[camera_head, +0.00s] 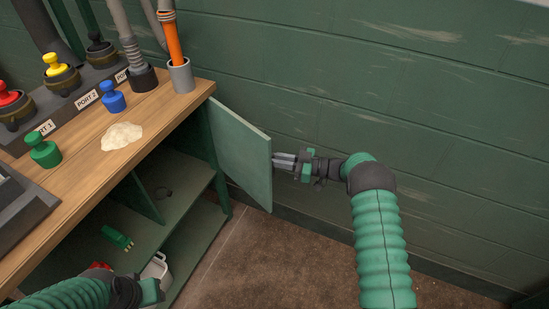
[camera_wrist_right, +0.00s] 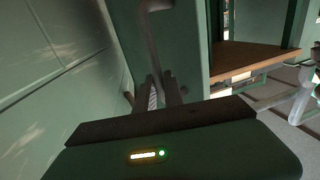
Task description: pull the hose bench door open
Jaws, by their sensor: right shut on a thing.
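The hose bench door (camera_head: 240,158) is a flat green panel standing swung out from the right end of the bench. The bench interior shows open beside it. My right gripper (camera_head: 284,160) is at the door's outer face, near its free edge. In the right wrist view the door (camera_wrist_right: 185,45) fills the upper middle, with a grey bar handle (camera_wrist_right: 151,42) running down between the fingers (camera_wrist_right: 158,93), which are shut on it.
The wooden bench top (camera_head: 75,185) holds colored plugs, a pale powder pile (camera_head: 122,136) and an orange-handled tool (camera_head: 173,45) in a grey cup. Inside are shelves (camera_head: 180,185), a green brush-like item (camera_head: 117,237) and a white container (camera_head: 157,268). A green wall (camera_head: 400,90) stands close behind the door. The brown floor (camera_head: 290,260) is clear.

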